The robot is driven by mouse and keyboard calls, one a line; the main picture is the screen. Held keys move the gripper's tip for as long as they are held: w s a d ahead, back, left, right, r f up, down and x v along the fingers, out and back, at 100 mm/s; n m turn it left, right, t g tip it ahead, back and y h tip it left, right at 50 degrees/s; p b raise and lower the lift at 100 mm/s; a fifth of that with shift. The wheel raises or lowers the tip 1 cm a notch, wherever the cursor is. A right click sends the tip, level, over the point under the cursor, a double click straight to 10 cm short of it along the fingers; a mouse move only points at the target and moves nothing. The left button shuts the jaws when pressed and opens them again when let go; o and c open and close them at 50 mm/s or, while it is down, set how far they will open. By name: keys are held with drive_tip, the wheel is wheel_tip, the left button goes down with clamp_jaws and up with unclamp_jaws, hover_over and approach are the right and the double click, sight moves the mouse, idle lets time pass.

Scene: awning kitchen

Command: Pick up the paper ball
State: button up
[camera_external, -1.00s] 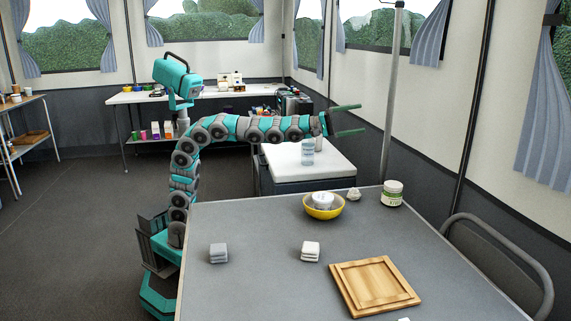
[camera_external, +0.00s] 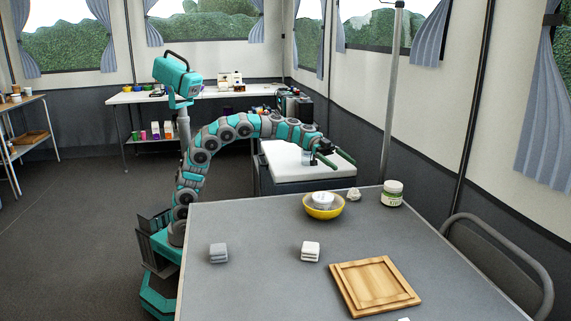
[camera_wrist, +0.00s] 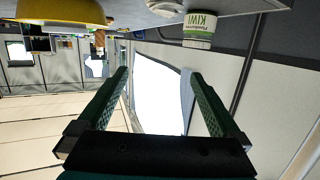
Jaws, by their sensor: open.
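The paper ball (camera_external: 353,194) is small, white and crumpled. It lies near the far edge of the grey table (camera_external: 268,285), between the yellow bowl (camera_external: 322,211) and the white-and-green jar (camera_external: 392,193). My gripper (camera_external: 346,164) is open and empty, beyond the table's far edge, apart from the ball. In the wrist view, which is upside down, my gripper's fingers (camera_wrist: 161,75) are spread apart. A whitish thing at the top edge between bowl and jar looks like the paper ball (camera_wrist: 166,7), partly cut off.
A white container sits in the bowl. The jar (camera_wrist: 199,28) reads KIWI in the wrist view. A wooden board (camera_external: 375,288) and folded cloths (camera_external: 311,251) lie nearer on the table. A white-topped unit (camera_external: 283,168) stands behind, with a clear cup on it. A pole (camera_external: 390,110) rises behind the jar.

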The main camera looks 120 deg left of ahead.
approach(354, 195)
drive_tip(key=shift+w+a+f, duration=0.5)
drive_tip(key=shift+w+f, duration=0.2)
drive_tip(key=shift+f, duration=0.25)
drive_tip(key=b+x, duration=0.1)
drive_tip(key=x, duration=0.6)
drive_tip(key=shift+w+d, duration=0.15)
drive_tip(key=shift+w, duration=0.15)
drive_tip(key=shift+r, duration=0.1)
drive_tip(key=c, duration=1.3)
